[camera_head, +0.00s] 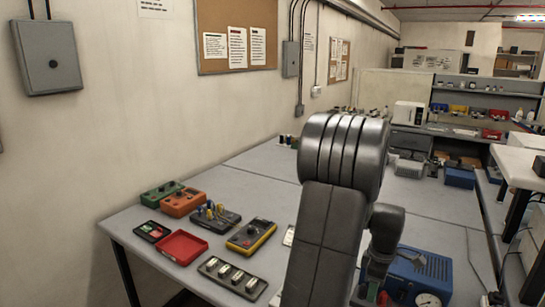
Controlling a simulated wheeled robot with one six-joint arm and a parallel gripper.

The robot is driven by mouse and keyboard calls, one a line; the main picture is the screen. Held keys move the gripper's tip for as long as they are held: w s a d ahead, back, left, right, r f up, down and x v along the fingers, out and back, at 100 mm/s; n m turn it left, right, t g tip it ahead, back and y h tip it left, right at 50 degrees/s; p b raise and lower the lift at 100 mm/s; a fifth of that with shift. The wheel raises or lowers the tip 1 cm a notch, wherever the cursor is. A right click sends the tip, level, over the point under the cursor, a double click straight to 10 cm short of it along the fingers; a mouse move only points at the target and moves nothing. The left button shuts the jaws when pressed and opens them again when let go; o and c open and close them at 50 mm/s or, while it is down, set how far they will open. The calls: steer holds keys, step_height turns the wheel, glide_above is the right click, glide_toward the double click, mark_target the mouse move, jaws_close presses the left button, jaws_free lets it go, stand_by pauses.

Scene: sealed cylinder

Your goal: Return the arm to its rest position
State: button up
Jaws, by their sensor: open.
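My arm rises from the bottom middle of the head view. Its dark grey elbow joint stands in front of the grey workbench (262,160), and a thinner part of the arm runs down to the right of the main link. My gripper's fingers do not show; the lower end of the arm is cut off or hidden at the bottom of the picture. A blue box with a round white gauge (420,278) stands on the bench just right of the arm's lower part. No cylinder can be clearly made out.
On the bench left of my arm lie a red tray (180,247), a yellow meter (251,235), a dark strip with pale blocks (232,278), and green (162,193) and orange (183,202) boxes. A wall runs along the left. A white-topped table (520,164) stands at right.

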steer(key=shift+s, duration=0.2)
